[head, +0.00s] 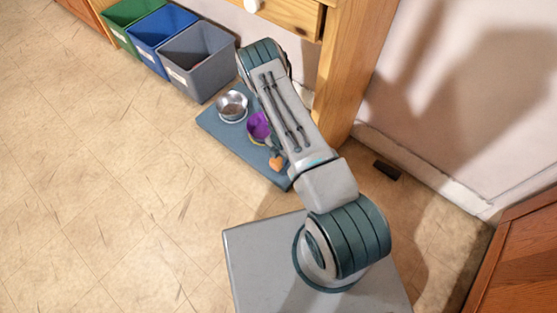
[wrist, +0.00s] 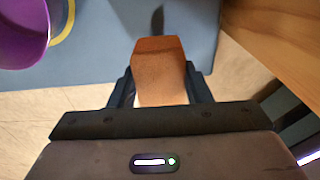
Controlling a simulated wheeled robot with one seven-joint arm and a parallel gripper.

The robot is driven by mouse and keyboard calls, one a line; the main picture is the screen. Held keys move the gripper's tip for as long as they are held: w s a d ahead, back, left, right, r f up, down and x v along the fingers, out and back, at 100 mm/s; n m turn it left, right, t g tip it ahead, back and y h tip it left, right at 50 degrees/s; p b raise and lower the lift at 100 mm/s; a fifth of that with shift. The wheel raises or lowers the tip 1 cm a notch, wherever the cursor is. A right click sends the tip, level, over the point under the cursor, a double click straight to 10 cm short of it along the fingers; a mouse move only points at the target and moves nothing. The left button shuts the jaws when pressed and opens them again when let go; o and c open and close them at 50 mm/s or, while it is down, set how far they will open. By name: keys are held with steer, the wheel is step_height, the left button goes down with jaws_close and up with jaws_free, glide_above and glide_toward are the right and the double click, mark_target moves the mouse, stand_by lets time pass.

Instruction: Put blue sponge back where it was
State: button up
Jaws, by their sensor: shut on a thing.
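No blue sponge can be made out in either view. In the wrist view my gripper (wrist: 160,86) is shut on an orange-brown block (wrist: 160,70), with a dark finger on each side of it. The block's far end overlaps the blue-grey mat (wrist: 110,62) in the picture; whether it touches the mat I cannot tell. In the head view a small orange thing (head: 277,161), apparently the same block, shows beside my arm near the mat's near end. My gripper is hidden there behind my arm.
A purple bowl (head: 258,126) and a metal bowl (head: 232,106) stand on the mat (head: 215,125). Green (head: 130,14), blue (head: 160,30) and grey (head: 196,55) bins stand beyond. A wooden leg (head: 345,80) rises close right of my arm. The floor at left is clear.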

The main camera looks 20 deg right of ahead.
mark_target(280, 162)
steer(key=shift+f+b, duration=1.45)
steer(key=shift+f, duration=0.5)
steer(key=shift+f, duration=0.2)
steer(key=o, duration=1.1)
steer(key=shift+r, duration=0.1)
steer(key=shift+o, duration=0.2)
steer(key=shift+r, duration=0.1)
step_height(280, 162, up, 12)
steer(key=p, duration=0.5)
steer(key=shift+w+d, duration=0.1)
steer(key=shift+d, duration=0.05)
